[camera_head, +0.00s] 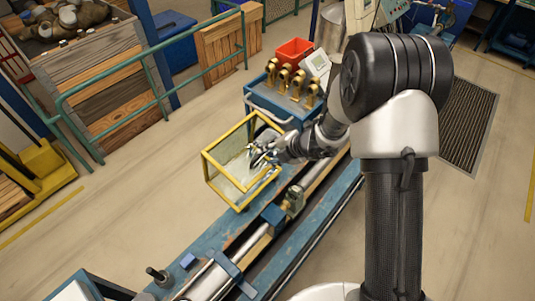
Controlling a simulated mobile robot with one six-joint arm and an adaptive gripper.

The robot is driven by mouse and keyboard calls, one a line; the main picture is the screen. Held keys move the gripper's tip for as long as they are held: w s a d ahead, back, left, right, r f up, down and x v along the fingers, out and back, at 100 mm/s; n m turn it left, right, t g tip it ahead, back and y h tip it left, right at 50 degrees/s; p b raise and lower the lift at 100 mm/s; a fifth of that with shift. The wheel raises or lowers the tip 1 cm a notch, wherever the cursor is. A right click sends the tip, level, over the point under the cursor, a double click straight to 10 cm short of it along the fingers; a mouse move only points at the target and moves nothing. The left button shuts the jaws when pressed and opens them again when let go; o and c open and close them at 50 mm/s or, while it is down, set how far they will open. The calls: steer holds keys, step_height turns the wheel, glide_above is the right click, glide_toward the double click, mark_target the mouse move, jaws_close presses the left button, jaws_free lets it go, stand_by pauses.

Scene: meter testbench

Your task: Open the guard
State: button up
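The guard (228,133) is a box with a yellow frame and clear panels. It stands over the blue bench (215,240) near the middle of the head view. My gripper (253,157) reaches in from the right and overlaps the guard's right part in the picture. Its fingers are small here, and I cannot tell whether they touch the frame or are open or shut. My wrist hides part of the guard's right side. Whether the guard is fully down or partly raised is not clear.
A blue cart (262,108) with brass meters (291,79) and a red bin (294,52) stands behind the guard. A brass fitting (294,201) sits on the bench near my forearm. A green railing (150,62) and wooden crates are at upper left.

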steer(key=v, duration=0.9)
steer(key=shift+w, duration=0.1)
